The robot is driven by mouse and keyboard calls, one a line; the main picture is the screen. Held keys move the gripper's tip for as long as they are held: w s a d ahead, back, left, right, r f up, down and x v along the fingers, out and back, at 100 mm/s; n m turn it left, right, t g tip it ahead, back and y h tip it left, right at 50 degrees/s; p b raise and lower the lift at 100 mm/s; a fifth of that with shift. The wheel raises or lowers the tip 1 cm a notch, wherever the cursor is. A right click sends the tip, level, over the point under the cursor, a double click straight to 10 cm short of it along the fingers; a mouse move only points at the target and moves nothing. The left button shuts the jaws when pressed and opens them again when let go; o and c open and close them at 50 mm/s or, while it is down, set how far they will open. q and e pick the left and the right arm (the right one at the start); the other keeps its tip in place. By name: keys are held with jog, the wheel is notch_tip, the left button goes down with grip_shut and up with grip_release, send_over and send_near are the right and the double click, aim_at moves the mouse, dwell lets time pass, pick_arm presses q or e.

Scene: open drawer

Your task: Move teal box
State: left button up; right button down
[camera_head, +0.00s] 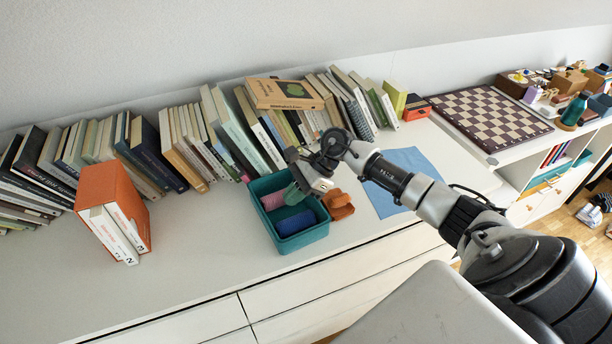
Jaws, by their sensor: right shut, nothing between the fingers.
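The teal box (301,239) stands on the white dresser top, left of the blue cloth. It is open at the top and holds a pink roll (273,201), a blue roll (295,223) and something green that my gripper partly hides. My right gripper (297,191) is shut over the back right part of the box, close to the green item. Nothing shows between its fingers. I cannot tell whether it touches the box rim. My left gripper is not in view.
An orange-brown item (338,204) lies right beside the box, and a blue cloth (396,190) lies further right. A row of books (170,150) lines the wall. An orange slipcase (118,205) stands left. The dresser top (200,255) between slipcase and box is clear.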

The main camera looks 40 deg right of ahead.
jog(key=p, duration=0.2)
send_over(274, 223)
jog(key=shift+s+d+f, duration=0.1)
jog(key=shift+d+f, duration=0.1)
jog(key=shift+f, duration=0.15)
jog(key=shift+a+f+b, duration=0.1)
jog(key=shift+a+b, duration=0.15)
jog(key=shift+b, duration=0.2)
jog(key=w+a+b, duration=0.1)
jog(key=a+b, duration=0.2)
jog(key=a, duration=0.4)
jog(key=w+a+b, duration=0.2)
jog(key=a+b, duration=0.1)
jog(key=a, duration=0.5)
jog(key=w+a+b, duration=0.2)
jog(key=a+b, duration=0.1)
jog(key=a, duration=0.5)
jog(key=shift+a, duration=0.3)
jog(key=shift+d, duration=0.15)
